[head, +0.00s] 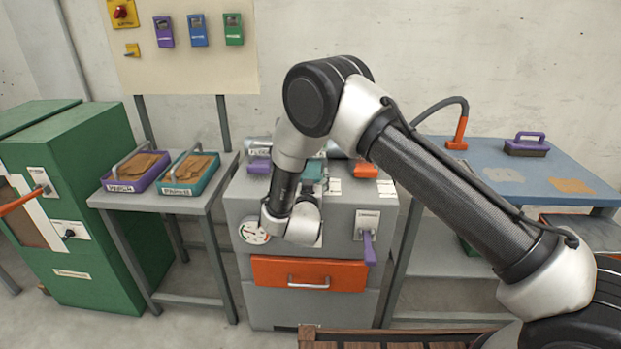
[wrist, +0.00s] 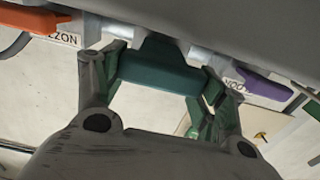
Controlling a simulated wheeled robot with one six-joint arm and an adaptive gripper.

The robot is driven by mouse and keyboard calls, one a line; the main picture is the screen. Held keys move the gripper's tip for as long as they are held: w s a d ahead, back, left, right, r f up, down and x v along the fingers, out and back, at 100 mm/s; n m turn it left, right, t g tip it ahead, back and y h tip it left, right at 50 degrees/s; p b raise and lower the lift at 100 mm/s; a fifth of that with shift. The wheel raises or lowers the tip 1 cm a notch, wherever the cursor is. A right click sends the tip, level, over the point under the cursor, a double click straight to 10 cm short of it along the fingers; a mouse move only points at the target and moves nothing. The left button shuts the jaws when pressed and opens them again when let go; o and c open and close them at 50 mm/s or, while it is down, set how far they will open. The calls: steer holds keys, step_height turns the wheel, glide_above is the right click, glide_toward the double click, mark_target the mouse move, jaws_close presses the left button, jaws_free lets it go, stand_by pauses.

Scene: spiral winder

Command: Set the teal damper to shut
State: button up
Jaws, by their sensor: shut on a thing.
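The teal damper (head: 313,170) is on top of the grey machine (head: 240,200), between a purple one and an orange one. In the wrist view the teal damper's handle (wrist: 160,73) lies crosswise between the fingers of my gripper (wrist: 165,68), which touch both its ends. My gripper is shut on it. In the head view my arm covers part of the machine's top and front, and the fingers cannot be made out there. Whether the damper stands at open or shut cannot be told.
The purple damper (wrist: 262,84) and orange damper (wrist: 35,20) sit close on either side of my fingers. A purple lever (head: 369,248), a gauge (head: 254,232) and an orange drawer (head: 309,273) are on the machine's front. A side table (head: 200,205) with trays stands left.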

mark_target(311, 175)
steer(key=shift+w+d, duration=0.1)
steer(key=shift+w, duration=1.4)
steer(key=o, duration=1.5)
steer(key=shift+c, duration=0.2)
steer(key=s, duration=1.2)
steer(key=shift+a, duration=0.25)
